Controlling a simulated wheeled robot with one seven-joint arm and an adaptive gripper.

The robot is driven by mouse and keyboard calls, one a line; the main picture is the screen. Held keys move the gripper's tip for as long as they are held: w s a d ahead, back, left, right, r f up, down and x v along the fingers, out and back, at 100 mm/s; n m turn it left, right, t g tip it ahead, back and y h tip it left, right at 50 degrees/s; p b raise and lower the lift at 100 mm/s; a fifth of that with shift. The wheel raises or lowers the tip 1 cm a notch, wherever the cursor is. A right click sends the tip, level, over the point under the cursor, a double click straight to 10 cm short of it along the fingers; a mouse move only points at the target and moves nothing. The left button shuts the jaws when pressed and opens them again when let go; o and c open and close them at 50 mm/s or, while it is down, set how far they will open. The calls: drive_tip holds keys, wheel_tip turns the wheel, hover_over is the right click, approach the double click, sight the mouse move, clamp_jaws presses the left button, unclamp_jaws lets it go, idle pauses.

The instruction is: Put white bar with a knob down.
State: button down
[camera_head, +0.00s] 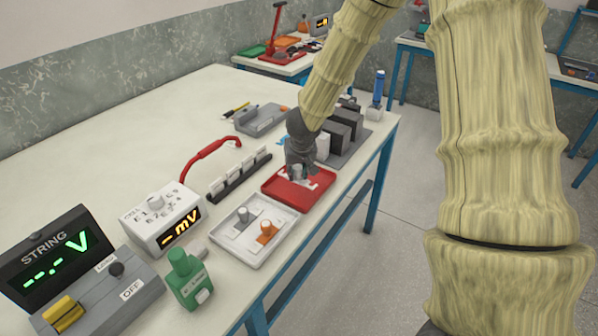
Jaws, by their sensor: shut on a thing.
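My gripper (299,167) is over the red tray (272,190), pointing down, and is shut on the white bar with a knob (316,183). Only small white parts of the bar show below and beside the fingers. The fingers hide its knob and most of its middle. The bar is low over the tray floor, and I cannot tell whether it touches it.
A white tray (228,251) with a grey knobbed piece (241,219) and an orange knobbed piece (267,232) lies in front. A black rack (239,176) is left of the red tray. Dark blocks (346,125) stand behind. The table edge is close on the right.

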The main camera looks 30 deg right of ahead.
sight(299, 174)
drive_tip(key=shift+w+d, duration=0.7)
drive_tip(key=shift+d, duration=0.15)
wheel_tip(299, 174, down, 4)
drive_tip(key=shift+w+r+b, duration=0.1)
drive_tip(key=shift+b, duration=0.95)
drive_tip(key=c, duration=1.2)
unclamp_jaws()
